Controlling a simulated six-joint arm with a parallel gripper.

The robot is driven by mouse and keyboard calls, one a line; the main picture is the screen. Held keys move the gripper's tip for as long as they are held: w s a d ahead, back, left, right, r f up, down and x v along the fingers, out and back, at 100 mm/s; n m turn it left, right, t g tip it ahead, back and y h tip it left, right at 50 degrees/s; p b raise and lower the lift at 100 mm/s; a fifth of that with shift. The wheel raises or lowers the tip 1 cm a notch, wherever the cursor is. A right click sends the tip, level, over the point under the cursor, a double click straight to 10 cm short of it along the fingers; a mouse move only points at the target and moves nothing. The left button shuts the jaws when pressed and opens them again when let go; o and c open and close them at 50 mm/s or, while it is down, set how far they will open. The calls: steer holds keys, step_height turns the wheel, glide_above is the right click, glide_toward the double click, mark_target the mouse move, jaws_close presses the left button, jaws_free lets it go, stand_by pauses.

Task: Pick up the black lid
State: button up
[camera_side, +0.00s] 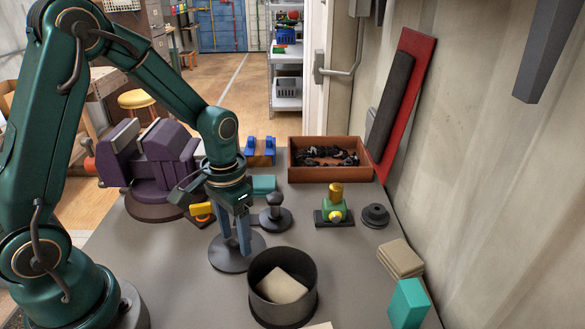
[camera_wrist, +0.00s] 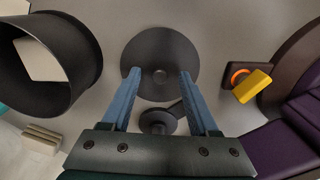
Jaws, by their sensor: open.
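The black lid (camera_side: 226,264) is a flat dark round disc lying on the grey bench, left of and behind an open black pot (camera_side: 256,292). In the wrist view the lid (camera_wrist: 160,50) sits at the top centre with a small knob in its middle. My gripper (camera_side: 233,248) points down over the lid, open and empty. In the wrist view its blue fingertips (camera_wrist: 159,74) lie on either side of the knob, with a gap on both sides. I cannot tell whether the tips touch the lid.
The pot holds a beige block (camera_side: 281,286). A dark knobbed piece (camera_side: 275,215) stands close behind the lid. A purple vise (camera_side: 150,165), a brown tray (camera_side: 330,174) of black parts and a green-yellow device (camera_side: 334,207) stand farther back. Beige pads (camera_side: 400,259) and a teal block (camera_side: 408,304) lie right.

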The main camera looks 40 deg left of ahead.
steer(key=shift+f, duration=0.2)
jaws_close()
